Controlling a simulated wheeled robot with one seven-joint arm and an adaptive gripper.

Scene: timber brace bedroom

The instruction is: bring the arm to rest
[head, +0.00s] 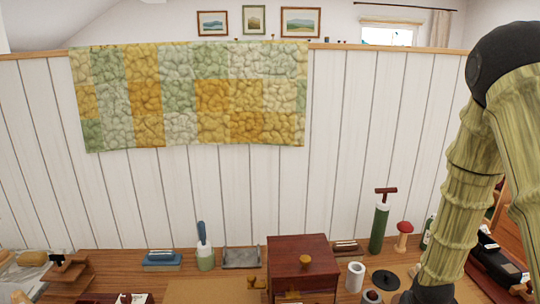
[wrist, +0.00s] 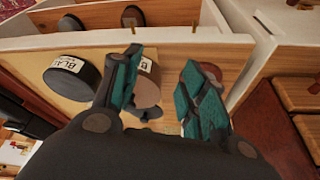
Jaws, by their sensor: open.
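My arm (head: 475,165), with a bamboo-like surface and dark joints, reaches down the right side of the head view; its lower end meets the bottom edge. My gripper (wrist: 162,60) shows in the wrist view, with its two teal-padded fingers spread apart. Nothing is clasped between them. A brownish round piece with a label (wrist: 147,90) appears beyond the left finger, partly hidden by it. I cannot tell how far it is from the fingers.
In the wrist view, a dark labelled round container (wrist: 70,76) lies within a pale-walled wooden compartment (wrist: 110,44). In the head view, the wooden worktop (head: 120,262) holds a reddish-brown drawer box (head: 297,252), a green pump-like cylinder (head: 379,228) and a red-capped mushroom (head: 404,228).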

